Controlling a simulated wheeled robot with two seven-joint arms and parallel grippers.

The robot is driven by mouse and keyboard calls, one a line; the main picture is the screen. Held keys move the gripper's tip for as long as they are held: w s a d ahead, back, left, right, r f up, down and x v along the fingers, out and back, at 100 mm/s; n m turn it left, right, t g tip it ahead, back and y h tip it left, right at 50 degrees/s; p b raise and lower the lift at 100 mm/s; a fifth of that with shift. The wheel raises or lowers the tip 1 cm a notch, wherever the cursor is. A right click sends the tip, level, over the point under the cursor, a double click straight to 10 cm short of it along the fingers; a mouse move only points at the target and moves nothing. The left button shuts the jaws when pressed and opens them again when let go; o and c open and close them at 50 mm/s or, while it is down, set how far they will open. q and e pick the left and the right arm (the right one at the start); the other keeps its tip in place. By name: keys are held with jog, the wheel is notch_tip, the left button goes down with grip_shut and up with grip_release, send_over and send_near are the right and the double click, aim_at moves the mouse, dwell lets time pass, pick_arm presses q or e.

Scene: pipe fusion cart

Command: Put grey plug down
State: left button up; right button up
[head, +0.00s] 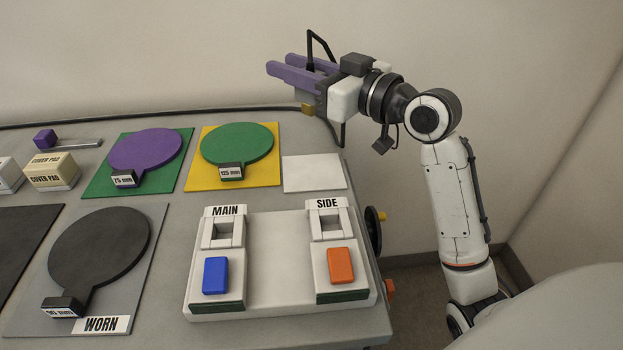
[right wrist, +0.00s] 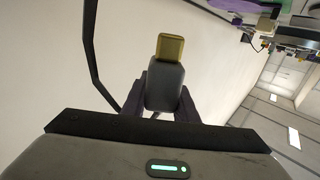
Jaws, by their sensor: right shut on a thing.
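My right gripper (head: 300,75) is raised above the back right edge of the table, with its purple fingers pointing left. It is shut on the grey plug. In the right wrist view the plug (right wrist: 165,88) is a rounded grey body with a yellow-gold end (right wrist: 170,48), held between the fingers (right wrist: 163,100). In the head view mostly its yellow end (head: 307,109) shows below the fingers. The plug is clear of the table. My left gripper is not in view.
A white unit (head: 275,262) has MAIN and SIDE blocks, a blue switch (head: 215,275) and an orange switch (head: 341,265). A bare white plate (head: 314,173) lies behind it. Purple (head: 146,148), green (head: 237,142) and black WORN (head: 98,245) discs lie left. Cream COVER PAD blocks (head: 52,171) stand farther left.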

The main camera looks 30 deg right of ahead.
notch_tip(320, 180, down, 10)
jog(key=shift+f+b, duration=0.1)
jog(key=shift+b, duration=0.95)
jog(key=shift+f, duration=0.1)
jog(key=o, duration=0.9)
jog(key=shift+o, duration=0.9)
jog(key=shift+s+r, duration=0.1)
jog(key=shift+r, duration=0.1)
